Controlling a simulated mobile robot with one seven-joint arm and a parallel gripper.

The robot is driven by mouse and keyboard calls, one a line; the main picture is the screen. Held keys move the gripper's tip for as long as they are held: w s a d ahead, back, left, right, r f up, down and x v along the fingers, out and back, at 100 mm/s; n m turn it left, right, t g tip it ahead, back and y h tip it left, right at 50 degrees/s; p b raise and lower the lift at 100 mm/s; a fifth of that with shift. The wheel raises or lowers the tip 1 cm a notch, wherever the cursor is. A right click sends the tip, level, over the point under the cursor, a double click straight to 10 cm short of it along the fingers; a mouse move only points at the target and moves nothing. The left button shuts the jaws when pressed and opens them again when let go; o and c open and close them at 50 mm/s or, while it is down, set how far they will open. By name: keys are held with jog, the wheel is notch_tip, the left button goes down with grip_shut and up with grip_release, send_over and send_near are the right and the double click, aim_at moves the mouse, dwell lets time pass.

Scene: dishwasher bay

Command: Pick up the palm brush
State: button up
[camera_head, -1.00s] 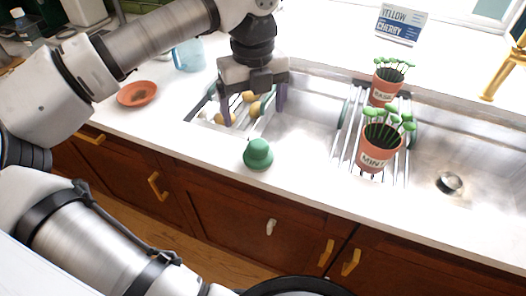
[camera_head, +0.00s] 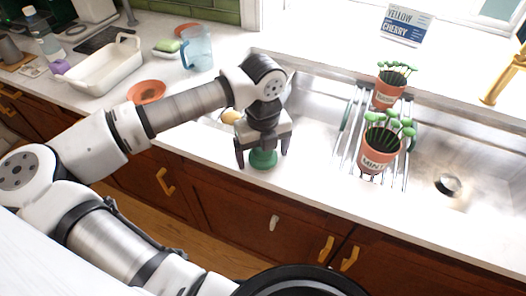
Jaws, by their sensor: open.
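The palm brush (camera_head: 263,160) is green with a round knob. It stands on the white counter's front strip, just in front of the sink. My gripper (camera_head: 263,160) is open and points down over the brush, with one dark finger to its left and one to its right. The gripper body hides the top of the brush. I cannot tell whether the fingers touch it.
Two seedling pots, one labelled MINT (camera_head: 380,160) and one behind it (camera_head: 389,92), stand on a rack over the sink (camera_head: 317,113). A terracotta saucer (camera_head: 147,92), a blue pitcher (camera_head: 197,48) and a white basin (camera_head: 97,72) are at the left.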

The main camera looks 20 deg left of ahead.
jog(key=shift+c, duration=0.5)
jog(key=c, duration=1.1)
